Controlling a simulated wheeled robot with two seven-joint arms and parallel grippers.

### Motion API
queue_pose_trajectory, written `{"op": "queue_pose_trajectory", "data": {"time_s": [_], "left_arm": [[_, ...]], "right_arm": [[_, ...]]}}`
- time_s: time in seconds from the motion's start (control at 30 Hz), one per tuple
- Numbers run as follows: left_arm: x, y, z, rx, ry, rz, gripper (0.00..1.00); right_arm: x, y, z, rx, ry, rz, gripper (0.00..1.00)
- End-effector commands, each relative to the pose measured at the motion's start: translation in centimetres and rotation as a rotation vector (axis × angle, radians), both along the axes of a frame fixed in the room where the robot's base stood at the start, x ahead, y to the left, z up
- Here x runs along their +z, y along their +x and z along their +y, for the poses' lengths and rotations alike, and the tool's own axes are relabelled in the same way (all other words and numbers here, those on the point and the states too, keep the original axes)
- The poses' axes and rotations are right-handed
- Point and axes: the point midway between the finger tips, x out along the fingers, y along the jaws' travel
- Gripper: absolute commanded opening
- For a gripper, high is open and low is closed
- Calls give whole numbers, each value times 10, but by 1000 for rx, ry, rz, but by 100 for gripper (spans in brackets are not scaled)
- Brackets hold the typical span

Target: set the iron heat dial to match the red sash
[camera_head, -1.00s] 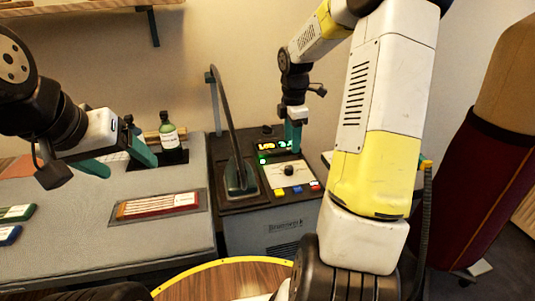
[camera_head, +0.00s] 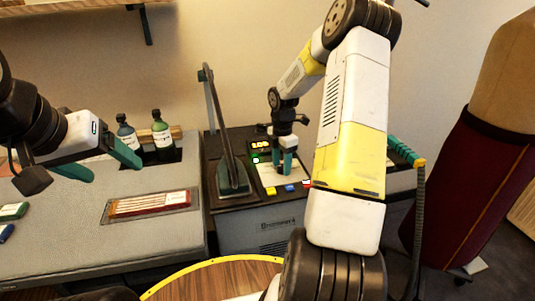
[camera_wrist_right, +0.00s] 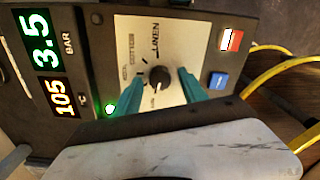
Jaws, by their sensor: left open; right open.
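The heat dial is a small black knob (camera_wrist_right: 159,77) on a pale panel with LINEN and COTTON marks; other marks are too small to read. My right gripper (camera_head: 285,166) is open above the panel, its teal fingers pointing down around the knob. I cannot tell if they touch it. In the head view the gripper hides the knob. The red sash (camera_head: 150,204) lies folded, with a white tag, in a shallow grey tray on the ironing board. My left gripper (camera_head: 106,164) is open and empty over the board's left part.
The iron (camera_head: 232,180) stands left of the panel. Displays read 3.5 BAR (camera_wrist_right: 38,40) and 105 (camera_wrist_right: 64,98). Blue (camera_wrist_right: 218,81) and red-white (camera_wrist_right: 231,40) buttons sit near the dial. Two bottles (camera_head: 161,130) stand behind the tray. A dark red garment (camera_head: 460,190) is at right.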

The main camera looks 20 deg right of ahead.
Motion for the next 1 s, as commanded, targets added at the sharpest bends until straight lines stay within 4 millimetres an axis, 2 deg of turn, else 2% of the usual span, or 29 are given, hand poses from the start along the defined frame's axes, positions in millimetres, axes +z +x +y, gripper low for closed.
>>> {"op": "queue_pose_trajectory", "data": {"time_s": [0.2, 0.47, 0.77, 1.0], "left_arm": [[0, 0, 0, 0, 0, 0, 74], [0, 0, 0, 0, 0, 0, 74], [0, 0, 0, 0, 0, 0, 74], [0, 0, 0, 0, 0, 0, 74]], "right_arm": [[0, 0, 0, 0, 0, 0, 50], [0, 0, 0, 0, 0, 0, 0], [0, 0, 0, -20, 0, 0, 0], [0, 1, 0, -132, 0, -1, 0]]}}
